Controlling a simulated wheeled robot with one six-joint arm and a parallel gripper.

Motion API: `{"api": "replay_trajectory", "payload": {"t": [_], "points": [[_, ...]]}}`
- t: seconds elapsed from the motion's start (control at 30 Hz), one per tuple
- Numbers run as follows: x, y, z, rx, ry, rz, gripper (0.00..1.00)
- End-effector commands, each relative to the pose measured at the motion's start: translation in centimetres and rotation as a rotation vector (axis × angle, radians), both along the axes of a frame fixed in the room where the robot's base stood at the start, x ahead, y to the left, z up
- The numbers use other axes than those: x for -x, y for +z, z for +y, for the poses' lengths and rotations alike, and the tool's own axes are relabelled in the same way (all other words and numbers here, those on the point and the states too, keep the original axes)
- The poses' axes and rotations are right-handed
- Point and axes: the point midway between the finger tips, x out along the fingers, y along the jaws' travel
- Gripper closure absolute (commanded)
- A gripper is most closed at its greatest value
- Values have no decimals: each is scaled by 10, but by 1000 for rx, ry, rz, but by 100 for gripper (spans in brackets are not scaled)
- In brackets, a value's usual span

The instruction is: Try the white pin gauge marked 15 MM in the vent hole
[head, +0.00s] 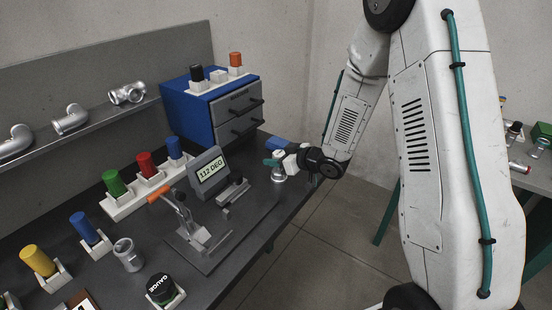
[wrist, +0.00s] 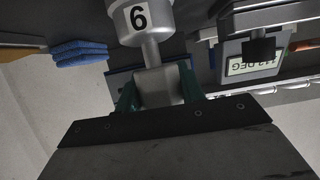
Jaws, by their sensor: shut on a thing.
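My gripper (head: 274,162) is at the far right end of the bench. In the wrist view its green fingers (wrist: 158,92) are shut on a pale grey block-like end (wrist: 156,86). A narrow neck joins this end to a wider silver body (wrist: 146,20) with a white label bearing one digit, a 6 or a 9. In the head view a small silver piece (head: 279,173) shows just below the fingers. I cannot make out any 15 MM marking, and I cannot tell the white pin gauge or the vent hole.
The display reading 112 DEG (head: 211,170) stands left of my gripper, beside an orange-handled clamp (head: 178,205). A blue drawer cabinet (head: 190,115) is behind. Coloured gauges in white holders (head: 125,205) line the bench. Silver castings (head: 72,120) lie on a shelf. A blue cloth (wrist: 80,54) is near.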

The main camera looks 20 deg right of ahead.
Motion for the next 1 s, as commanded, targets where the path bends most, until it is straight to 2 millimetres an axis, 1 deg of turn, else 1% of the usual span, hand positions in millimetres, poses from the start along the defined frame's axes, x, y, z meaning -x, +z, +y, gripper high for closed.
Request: {"api": "replay_trajectory", "payload": {"t": [0.17,0.5,1.0], "points": [[0,0,0,0,0,2,85],[0,11,0,1,-1,1,85],[0,12,0,1,0,1,85]]}}
